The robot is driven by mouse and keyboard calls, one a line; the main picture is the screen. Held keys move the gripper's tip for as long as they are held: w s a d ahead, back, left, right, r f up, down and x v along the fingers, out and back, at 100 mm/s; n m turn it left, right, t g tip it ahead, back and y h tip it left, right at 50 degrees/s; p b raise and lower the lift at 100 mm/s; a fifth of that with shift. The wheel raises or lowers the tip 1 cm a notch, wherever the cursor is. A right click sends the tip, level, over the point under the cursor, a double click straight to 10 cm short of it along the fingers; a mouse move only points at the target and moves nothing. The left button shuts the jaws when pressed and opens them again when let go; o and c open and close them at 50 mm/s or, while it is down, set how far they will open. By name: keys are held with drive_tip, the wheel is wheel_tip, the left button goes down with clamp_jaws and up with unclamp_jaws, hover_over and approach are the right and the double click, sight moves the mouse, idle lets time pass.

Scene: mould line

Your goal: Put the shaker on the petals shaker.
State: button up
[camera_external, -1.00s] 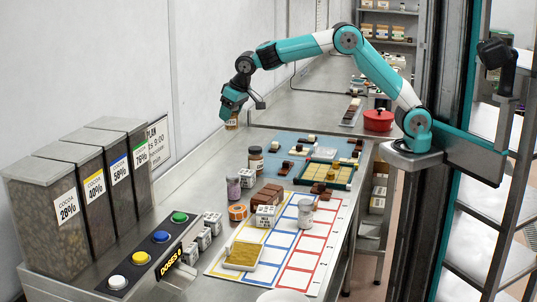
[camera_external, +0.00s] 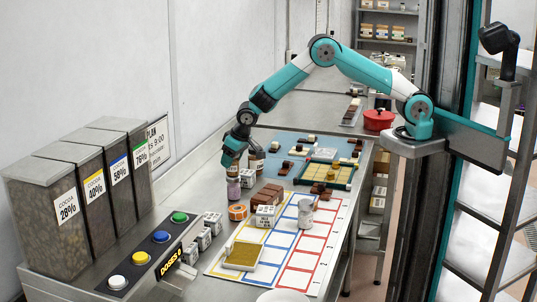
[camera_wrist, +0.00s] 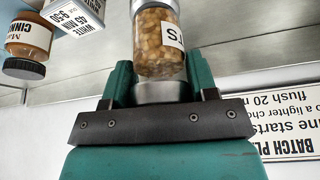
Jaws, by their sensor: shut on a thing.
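My gripper (camera_external: 232,162) is shut on a small glass shaker (camera_external: 233,171), upright directly above the petals shaker (camera_external: 233,188). In the wrist view, the held shaker (camera_wrist: 158,42) has pale brown pieces inside and a white label ending in "TS". Its metal cap sits between my fingers (camera_wrist: 160,88). The petals shaker has a pinkish-purple body and stands on the steel counter. I cannot tell whether the held shaker touches its top. A strip of grey metal shows at the held shaker's far end in the wrist view.
The wall is to the left.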

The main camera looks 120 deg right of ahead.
drive_tip(key=shift+f, duration=0.2)
drive_tip(key=o, duration=1)
drive_tip(key=shift+o, duration=0.2)
drive_tip(key=shift+r, duration=0.1)
